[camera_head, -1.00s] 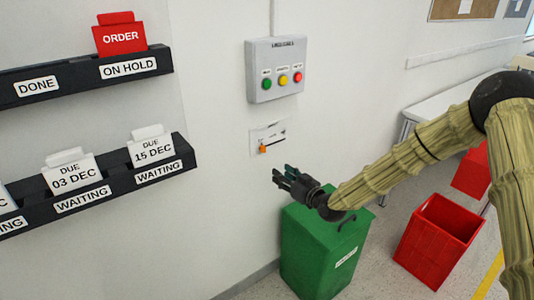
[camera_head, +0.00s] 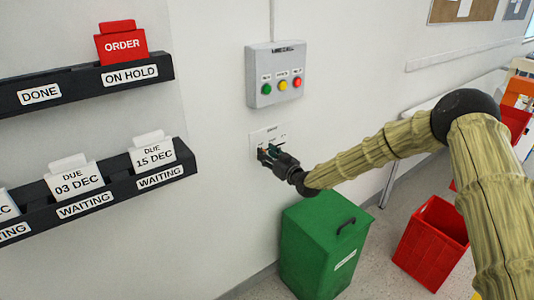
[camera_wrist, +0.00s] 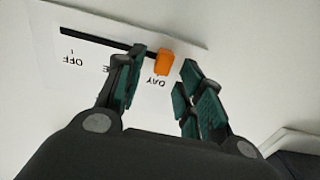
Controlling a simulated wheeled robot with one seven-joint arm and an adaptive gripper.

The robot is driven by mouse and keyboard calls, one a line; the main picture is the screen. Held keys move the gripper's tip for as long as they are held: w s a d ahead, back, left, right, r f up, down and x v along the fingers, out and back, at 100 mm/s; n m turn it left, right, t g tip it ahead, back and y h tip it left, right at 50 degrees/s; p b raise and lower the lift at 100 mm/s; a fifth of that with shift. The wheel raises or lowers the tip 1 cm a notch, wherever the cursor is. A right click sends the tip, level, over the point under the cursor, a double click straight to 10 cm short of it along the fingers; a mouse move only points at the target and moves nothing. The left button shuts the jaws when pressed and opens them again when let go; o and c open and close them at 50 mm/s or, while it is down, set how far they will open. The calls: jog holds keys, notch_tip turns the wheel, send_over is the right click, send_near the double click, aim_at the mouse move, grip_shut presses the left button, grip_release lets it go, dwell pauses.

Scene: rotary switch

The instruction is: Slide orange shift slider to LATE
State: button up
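The orange slider knob (camera_wrist: 165,62) sits at the right end of the visible black slot (camera_wrist: 95,38) in the wrist view, beside the upside-down label DAY. OFF stands at the slot's left end. Between them a label is mostly hidden behind my left finger; only what looks like an E shows. My gripper (camera_wrist: 163,70) is open, with one finger on each side of the knob and no clear sign of contact. In the head view, my gripper (camera_head: 268,153) is at the white slider plate (camera_head: 261,136) and covers its lower part, hiding the knob.
A grey box (camera_head: 275,75) with green, yellow and red buttons is on the wall above the plate. A green bin (camera_head: 318,245) stands below my arm, with a red bin (camera_head: 432,240) to its right. Black card racks (camera_head: 90,190) are on the wall at left.

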jog(key=shift+w+a, duration=0.15)
jog(key=shift+w, duration=0.1)
jog(key=shift+c, duration=0.5)
grip_shut()
jog(key=w+d+b, duration=0.1)
jog(key=d, duration=0.1)
jog(key=w+d+b, duration=0.2)
jog(key=shift+w+d+b, duration=0.1)
jog(key=shift+d+b, duration=0.1)
jog(key=shift+b, duration=0.1)
jog(key=shift+o, duration=0.5)
grip_release()
